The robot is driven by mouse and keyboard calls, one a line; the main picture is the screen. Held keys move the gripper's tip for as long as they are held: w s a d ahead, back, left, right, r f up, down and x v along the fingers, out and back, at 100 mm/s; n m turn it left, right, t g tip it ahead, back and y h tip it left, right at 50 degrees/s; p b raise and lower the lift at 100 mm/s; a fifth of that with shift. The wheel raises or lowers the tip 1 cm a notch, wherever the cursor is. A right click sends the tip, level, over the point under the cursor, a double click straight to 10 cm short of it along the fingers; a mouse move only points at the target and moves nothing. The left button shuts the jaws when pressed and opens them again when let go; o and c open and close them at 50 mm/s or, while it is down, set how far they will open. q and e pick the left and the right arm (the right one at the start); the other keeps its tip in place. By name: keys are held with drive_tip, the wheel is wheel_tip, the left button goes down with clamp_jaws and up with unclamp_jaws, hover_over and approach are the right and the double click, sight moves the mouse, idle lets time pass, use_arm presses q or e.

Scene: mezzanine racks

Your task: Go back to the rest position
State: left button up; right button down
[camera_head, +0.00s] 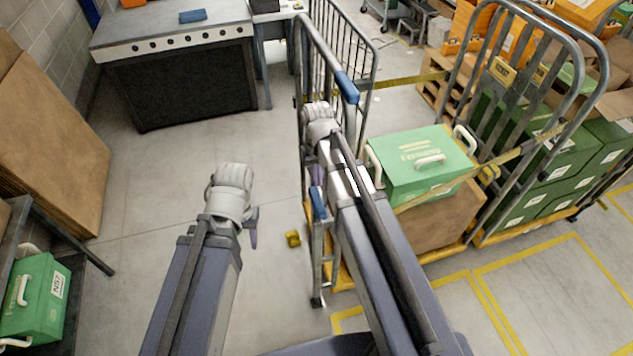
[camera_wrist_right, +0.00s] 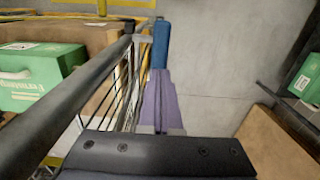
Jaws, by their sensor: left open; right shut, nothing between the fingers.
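My left gripper (camera_head: 253,228) hangs over bare floor in the head view, mostly hidden behind its pale wrist; only a dark purple finger shows. It is open and holds nothing visible. My right gripper (camera_head: 318,180) is beside the tubular frame of the roll cart (camera_head: 300,60) and partly hidden by its own arm. In the right wrist view its purple fingers (camera_wrist_right: 157,105) are shut with nothing between them. A blue handle sleeve (camera_wrist_right: 160,42) appears just past the fingertips; I cannot tell whether they touch.
A green crate (camera_head: 415,165) sits on a cardboard box on the cart, right of my right arm. A workbench (camera_head: 180,35) stands at the back left. A green case (camera_head: 35,300) sits on a shelf at the lower left.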

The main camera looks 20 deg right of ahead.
drive_tip(key=s+a+f+n+h+b, duration=0.1)
drive_tip(key=s+a+f+n+b, duration=0.2)
drive_tip(key=s+a+f+b, duration=0.7)
drive_tip(key=s+f+b, duration=0.1)
drive_tip(key=s, duration=0.3)
drive_tip(key=shift+s+a+f+b, duration=0.15)
drive_tip(key=shift+a+f+b, duration=0.1)
drive_tip(key=shift+f+b, duration=0.15)
